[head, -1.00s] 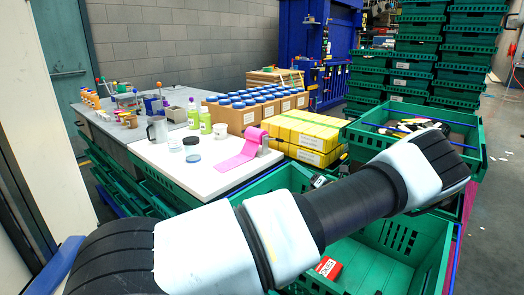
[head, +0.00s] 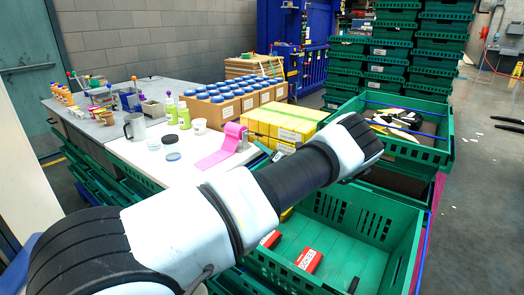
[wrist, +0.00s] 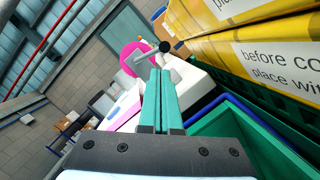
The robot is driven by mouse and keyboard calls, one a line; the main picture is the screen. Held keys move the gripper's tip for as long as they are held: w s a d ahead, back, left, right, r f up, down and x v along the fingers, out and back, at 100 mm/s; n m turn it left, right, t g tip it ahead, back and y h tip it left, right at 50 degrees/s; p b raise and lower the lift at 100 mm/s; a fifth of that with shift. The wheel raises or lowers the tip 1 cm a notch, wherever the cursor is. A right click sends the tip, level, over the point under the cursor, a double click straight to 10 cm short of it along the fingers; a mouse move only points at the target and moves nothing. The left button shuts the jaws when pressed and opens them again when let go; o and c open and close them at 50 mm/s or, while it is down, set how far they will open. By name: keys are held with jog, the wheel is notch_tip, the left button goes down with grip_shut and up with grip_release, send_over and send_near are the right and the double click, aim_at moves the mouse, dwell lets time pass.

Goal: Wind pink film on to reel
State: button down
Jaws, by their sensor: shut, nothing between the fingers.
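The pink film (head: 214,157) hangs from its reel (head: 234,131) and runs as a flat strip onto the white table top. In the wrist view the pink reel (wrist: 133,58) is beyond my fingertips, with a metal crank ending in a black knob (wrist: 165,46). My gripper (wrist: 161,78) has two teal fingers pressed together with nothing between them. Its tips are just below the knob in the picture; I cannot tell how far apart they are in depth. In the head view my gripper is hidden behind my arm.
Yellow boxes (head: 270,123) stand right of the reel and loom close at the right in the wrist view. Green crates (head: 405,262) stand in front, one holding red boxes (head: 308,260). Blue-lidded jars (head: 215,93) stand behind. Bottles (head: 184,116) and a jug stand left of the film.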

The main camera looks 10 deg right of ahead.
jog(key=shift+w+d+r, duration=0.35)
jog(key=shift+w+r, duration=0.1)
jog(key=shift+w+d+r+n+y+b, duration=0.1)
jog(key=shift+d+n+y+b, duration=0.1)
jog(key=shift+n+b, duration=0.6)
jog(key=shift+w+d+n+y+b, duration=0.15)
jog(key=shift+n+b, duration=0.35)
jog(key=shift+b, duration=0.6)
jog(key=n+b, duration=0.1)
jog(key=b, duration=0.1)
jog(key=r+n+y+b, duration=0.1)
jog(key=n, duration=0.1)
jog(key=n+g+b, duration=0.1)
jog(key=b, duration=0.1)
jog(key=shift+w+d+r+n+y+b, duration=0.15)
jog(key=shift+r+n+y+b, duration=0.15)
jog(key=shift+n+b, duration=0.1)
jog(key=shift+r, duration=0.15)
